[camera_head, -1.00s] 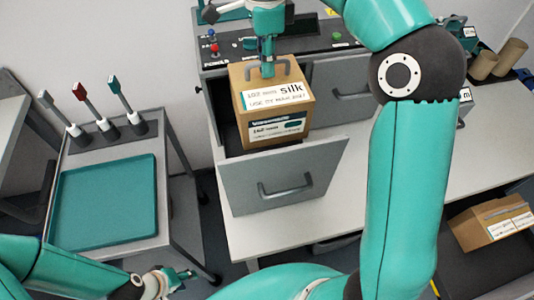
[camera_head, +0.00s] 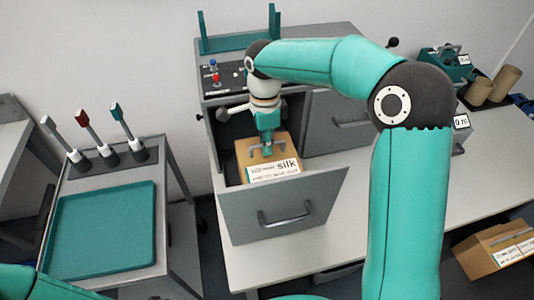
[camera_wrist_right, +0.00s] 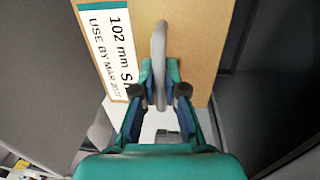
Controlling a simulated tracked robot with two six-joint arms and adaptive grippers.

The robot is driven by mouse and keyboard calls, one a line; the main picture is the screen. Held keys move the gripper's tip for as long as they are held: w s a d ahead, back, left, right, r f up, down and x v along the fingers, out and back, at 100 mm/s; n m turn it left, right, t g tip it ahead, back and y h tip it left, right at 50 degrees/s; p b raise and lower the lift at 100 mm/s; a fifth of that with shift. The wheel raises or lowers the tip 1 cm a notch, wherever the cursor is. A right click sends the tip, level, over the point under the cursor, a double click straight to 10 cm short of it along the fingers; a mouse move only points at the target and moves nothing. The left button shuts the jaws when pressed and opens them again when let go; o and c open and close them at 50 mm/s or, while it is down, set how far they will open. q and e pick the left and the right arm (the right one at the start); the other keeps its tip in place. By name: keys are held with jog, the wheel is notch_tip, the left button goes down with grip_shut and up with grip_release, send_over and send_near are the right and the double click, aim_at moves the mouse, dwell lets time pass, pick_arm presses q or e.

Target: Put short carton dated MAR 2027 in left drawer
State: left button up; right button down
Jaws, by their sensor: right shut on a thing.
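The brown carton (camera_head: 247,156) sits low inside the open left drawer (camera_head: 240,215), with its top at about rim height. Its white label reads "silk", and the wrist view of the carton (camera_wrist_right: 190,28) shows "102 mm" and "USE BY MAR", with the year hard to read. My right gripper (camera_head: 267,150) is above the carton and shut on its grey handle; the wrist view shows the fingers (camera_wrist_right: 160,92) either side of this handle. The carton's base is hidden by the drawer front. My left gripper is out of view; only part of its arm shows at the lower left.
A cart with a teal tray (camera_head: 100,228) and several upright tools stands at left. The closed right drawer (camera_head: 340,122) is beside the open one. Another carton (camera_head: 490,248) is low at right.

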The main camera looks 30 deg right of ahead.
jog(key=shift+f, duration=2.1)
jog(key=c, duration=1.2)
grip_release()
jog(key=r, duration=0.8)
jog(key=w+r, duration=0.1)
jog(key=r, duration=0.3)
jog(key=shift+d, duration=0.1)
